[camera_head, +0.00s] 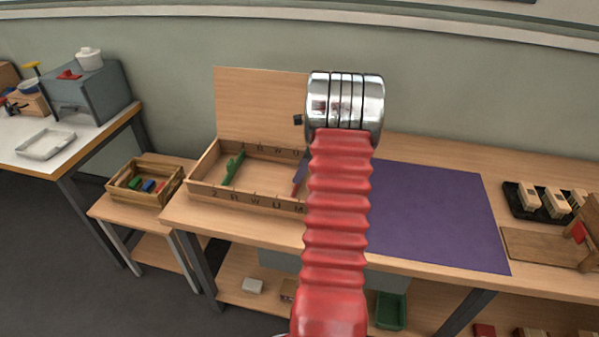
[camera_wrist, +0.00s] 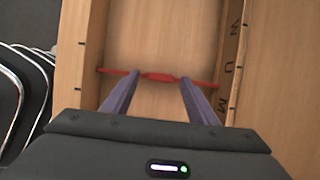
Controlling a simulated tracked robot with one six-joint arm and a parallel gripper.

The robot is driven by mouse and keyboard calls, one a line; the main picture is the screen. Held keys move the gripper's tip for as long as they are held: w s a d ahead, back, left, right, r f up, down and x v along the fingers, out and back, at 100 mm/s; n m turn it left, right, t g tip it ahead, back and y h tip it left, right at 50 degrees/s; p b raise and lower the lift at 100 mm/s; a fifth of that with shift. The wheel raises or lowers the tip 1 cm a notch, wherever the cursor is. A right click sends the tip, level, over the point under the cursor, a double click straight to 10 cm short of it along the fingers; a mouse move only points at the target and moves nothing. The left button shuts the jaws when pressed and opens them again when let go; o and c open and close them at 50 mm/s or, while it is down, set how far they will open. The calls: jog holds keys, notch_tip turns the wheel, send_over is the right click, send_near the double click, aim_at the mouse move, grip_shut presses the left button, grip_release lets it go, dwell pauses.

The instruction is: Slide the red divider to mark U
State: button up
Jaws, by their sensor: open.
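The red divider (camera_wrist: 160,76) spans the wooden tray (camera_wrist: 85,40) from wall to wall in the wrist view. It has a thicker middle, and its right end lies between the letters U (camera_wrist: 229,70) and M (camera_wrist: 222,106). In the head view a red strip of the divider (camera_head: 298,180) shows beside my arm, which hides the rest. My gripper (camera_wrist: 159,78) is open. Its two fingers lie apart, with the tips at the divider on either side of its thick middle; I cannot tell if they touch it. The gripper is hidden in the head view.
A green divider (camera_head: 233,168) stands farther left in the same tray. A purple mat (camera_head: 430,215) lies to the right on the bench. A small wooden box with coloured blocks (camera_head: 145,184) stands left. A tall wooden panel (camera_head: 255,105) rises behind the tray.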

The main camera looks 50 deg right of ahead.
jog(key=shift+w+a+f, duration=0.1)
jog(key=shift+w+f, duration=0.15)
jog(key=shift+f, duration=0.3)
jog(key=shift+c, duration=0.5)
grip_shut()
